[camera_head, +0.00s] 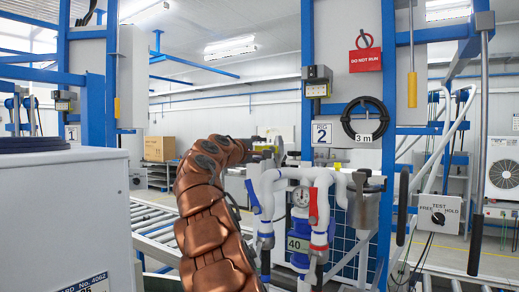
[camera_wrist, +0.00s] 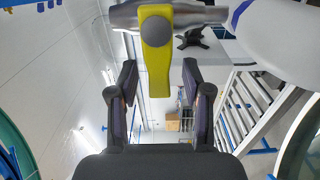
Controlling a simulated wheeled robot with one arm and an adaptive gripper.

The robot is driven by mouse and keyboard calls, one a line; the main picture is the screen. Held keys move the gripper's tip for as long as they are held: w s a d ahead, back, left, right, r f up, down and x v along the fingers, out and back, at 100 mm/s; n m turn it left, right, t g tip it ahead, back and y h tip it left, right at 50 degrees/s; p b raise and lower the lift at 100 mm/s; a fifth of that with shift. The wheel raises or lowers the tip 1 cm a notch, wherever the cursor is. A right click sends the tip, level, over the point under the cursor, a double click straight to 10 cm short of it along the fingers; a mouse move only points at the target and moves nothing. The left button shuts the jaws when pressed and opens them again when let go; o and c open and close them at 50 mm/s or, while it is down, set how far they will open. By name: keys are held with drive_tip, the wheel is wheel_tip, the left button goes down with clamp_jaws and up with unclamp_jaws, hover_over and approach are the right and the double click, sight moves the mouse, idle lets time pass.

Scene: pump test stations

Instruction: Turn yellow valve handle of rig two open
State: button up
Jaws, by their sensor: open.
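The yellow valve handle (camera_wrist: 158,72) shows large in the wrist view, hanging down from a grey hub on a metal pipe. In the head view a small yellow patch of it (camera_head: 263,147) shows at the end of my copper arm, mostly hidden. My gripper (camera_wrist: 160,78) is open, with one dark finger on each side of the handle's lower end. Gaps show on both sides; I see no contact.
A red valve handle (camera_head: 313,206), a blue handle (camera_head: 252,191) and a pressure gauge (camera_head: 301,196) sit close right of my arm. A red "DO NOT RUN" tag (camera_head: 365,60) and a black hose coil (camera_head: 365,119) hang above. A roller conveyor (camera_head: 155,225) lies left.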

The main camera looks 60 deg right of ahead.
clamp_jaws()
idle(0.3)
